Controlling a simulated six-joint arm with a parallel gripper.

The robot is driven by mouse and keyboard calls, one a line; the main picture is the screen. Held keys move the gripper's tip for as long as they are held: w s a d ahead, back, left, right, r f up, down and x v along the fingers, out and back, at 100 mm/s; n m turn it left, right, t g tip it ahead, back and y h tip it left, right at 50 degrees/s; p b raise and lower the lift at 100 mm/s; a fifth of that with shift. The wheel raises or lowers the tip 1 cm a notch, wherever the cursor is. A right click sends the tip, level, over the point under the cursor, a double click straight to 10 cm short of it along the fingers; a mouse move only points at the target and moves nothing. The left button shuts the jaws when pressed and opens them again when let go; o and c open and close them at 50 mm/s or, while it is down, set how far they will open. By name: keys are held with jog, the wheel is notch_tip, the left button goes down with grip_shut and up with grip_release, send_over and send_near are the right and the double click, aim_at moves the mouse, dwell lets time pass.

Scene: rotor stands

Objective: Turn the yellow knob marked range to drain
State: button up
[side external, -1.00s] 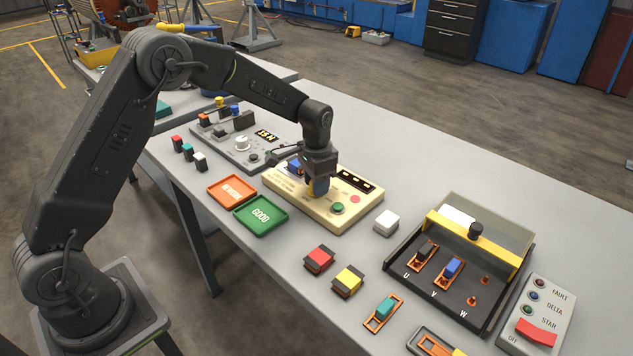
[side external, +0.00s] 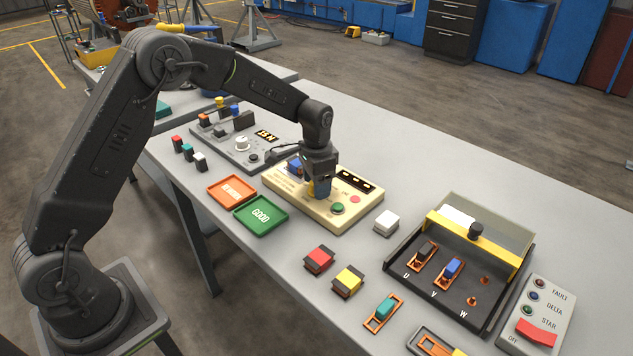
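The cream tester box (side external: 352,216) lies on the grey bench. Its yellow knob (side external: 311,188) shows only as a sliver; its marking and pointer are hidden. My gripper (side external: 318,187) points straight down over the box, with its fingertips down at the knob. A bluish finger covers the right part of the knob, and the other finger is mostly hidden. The gripper appears shut on the knob.
The box also carries a green button (side external: 338,208), a red button (side external: 355,199) and a blue part (side external: 295,167). An orange tray (side external: 232,190) and a green tray (side external: 260,215) lie in front of it. A white block (side external: 387,222) stands to the right.

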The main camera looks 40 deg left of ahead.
jog(key=shift+r, duration=0.1)
notch_tip(320, 180, up, 14)
jog(key=shift+f, duration=0.2)
dwell(0.3)
jog(key=s+d+r+n+t, duration=0.1)
jog(key=s+r, duration=0.4)
jog(key=s, duration=0.2)
jog(key=s+d+r+n+t, duration=0.1)
jog(key=s+r+t, duration=0.1)
jog(key=s+r, duration=0.35)
jog(key=s+f+n+t, duration=0.1)
jog(key=s+f, duration=0.1)
jog(key=s, duration=0.7)
jog(key=s+f+n+t, duration=0.1)
jog(key=s+f, duration=0.1)
jog(key=s, duration=0.6)
jog(key=shift+s+d+f+n+t, duration=0.15)
jog(key=shift+s+d+n+t, duration=0.05)
jog(key=shift+s+n+t, duration=0.15)
